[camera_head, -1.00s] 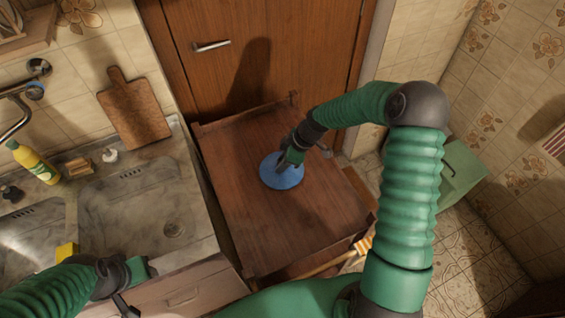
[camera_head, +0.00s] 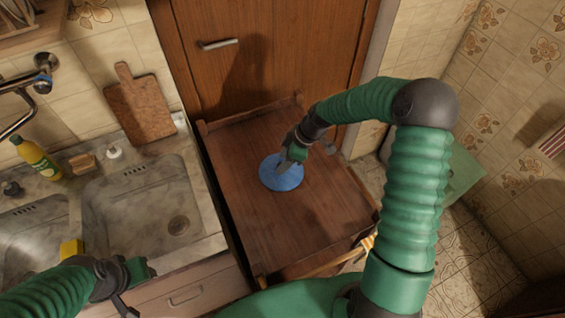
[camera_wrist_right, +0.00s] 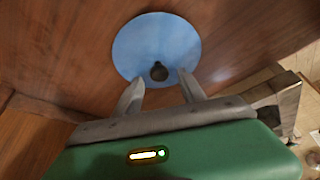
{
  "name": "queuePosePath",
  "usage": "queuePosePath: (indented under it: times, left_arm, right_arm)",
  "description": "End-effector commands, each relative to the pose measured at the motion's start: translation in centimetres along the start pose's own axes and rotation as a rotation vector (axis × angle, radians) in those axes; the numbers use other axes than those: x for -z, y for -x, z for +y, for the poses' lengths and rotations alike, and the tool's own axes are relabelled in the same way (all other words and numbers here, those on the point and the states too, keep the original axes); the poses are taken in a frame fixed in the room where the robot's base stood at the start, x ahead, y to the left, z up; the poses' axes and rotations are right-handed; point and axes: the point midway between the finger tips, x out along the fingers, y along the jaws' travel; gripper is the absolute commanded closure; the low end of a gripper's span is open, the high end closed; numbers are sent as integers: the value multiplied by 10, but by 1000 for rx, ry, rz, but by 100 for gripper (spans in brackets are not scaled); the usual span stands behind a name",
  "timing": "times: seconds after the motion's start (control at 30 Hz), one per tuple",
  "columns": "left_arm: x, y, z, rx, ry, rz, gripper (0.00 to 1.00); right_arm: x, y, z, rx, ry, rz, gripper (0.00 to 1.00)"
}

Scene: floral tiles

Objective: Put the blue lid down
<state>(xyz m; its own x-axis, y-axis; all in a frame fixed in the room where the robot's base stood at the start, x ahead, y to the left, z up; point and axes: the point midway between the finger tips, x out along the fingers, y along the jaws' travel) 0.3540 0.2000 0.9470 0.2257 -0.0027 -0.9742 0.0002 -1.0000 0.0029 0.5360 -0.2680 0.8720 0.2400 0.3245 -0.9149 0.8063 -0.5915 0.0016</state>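The blue lid (camera_head: 281,174) is a round flat disc over the brown wooden table top (camera_head: 250,220); it appears to lie flat on it. In the right wrist view the lid (camera_wrist_right: 150,40) shows its dark knob (camera_wrist_right: 159,71). My right gripper (camera_head: 292,160) is above the lid in the head view. In the right wrist view its two fingers (camera_wrist_right: 160,84) are spread, with clear gaps on both sides of the knob, which sits just beyond and between the fingertips. My left gripper (camera_head: 136,290) is at the lower left, by the sink; its fingers are not clear.
A stone sink counter (camera_head: 145,222) stands left of the table, with a yellow bottle (camera_head: 36,158), a yellow sponge (camera_head: 71,249) and a cutting board (camera_head: 140,105). A wooden door (camera_head: 270,60) stands behind the table. The table top around the lid is bare.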

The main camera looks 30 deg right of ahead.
Motion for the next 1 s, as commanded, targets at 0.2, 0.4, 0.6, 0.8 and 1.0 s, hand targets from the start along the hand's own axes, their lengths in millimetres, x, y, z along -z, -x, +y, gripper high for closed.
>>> queuePosePath:
  times: [0.2, 0.4, 0.6, 0.8, 1.0]
  left_arm:
    - [0, 1, 0, 0, 0, 0, 59]
    - [0, 2, 0, 0, 0, 0, 59]
    - [0, 2, 0, 0, 0, 0, 59]
    - [0, 2, 0, 0, 0, 0, 59]
    - [0, 2, 0, 0, 0, 0, 59]
  right_arm:
    - [-3, 61, 3, -7, -3, 2, 52]
    - [-2, 93, 2, -2, -2, 2, 52]
    - [6, 85, -35, -1, -104, -96, 52]
    - [2, 81, -119, -147, -460, -248, 52]
    - [-10, 90, -176, -276, -787, -205, 52]
